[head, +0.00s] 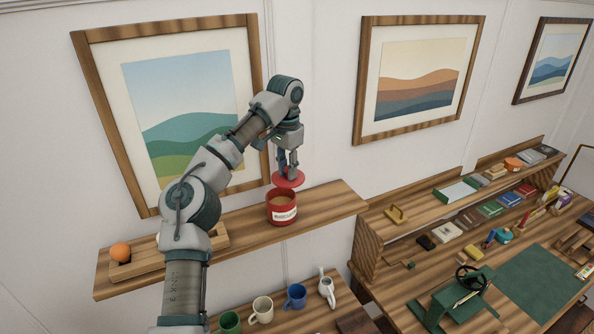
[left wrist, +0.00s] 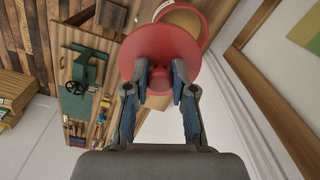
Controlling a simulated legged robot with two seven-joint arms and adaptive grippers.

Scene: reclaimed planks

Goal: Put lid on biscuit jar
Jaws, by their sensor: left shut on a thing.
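The biscuit jar (head: 282,209) is a red open-topped cylinder with a white label, upright on the wall shelf, with tan biscuit-coloured contents showing inside. My left gripper (head: 288,172) points down above it, shut on the knob of the red round lid (head: 288,180). The lid is just above the jar, toward its back, and apart from it in the head view. In the left wrist view, the lid (left wrist: 160,55) fills the space beyond the blue-padded fingers (left wrist: 160,82). Part of the jar's rim (left wrist: 188,10) shows behind the lid, offset from it. My right gripper is out of view.
The wall shelf (head: 335,204) is clear right of the jar. A wooden tray with an orange ball (head: 120,252) is at its left end. A framed picture (head: 188,110) hangs close behind my arm. Several mugs (head: 262,309) stand below. A cluttered desk (head: 440,268) is at right.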

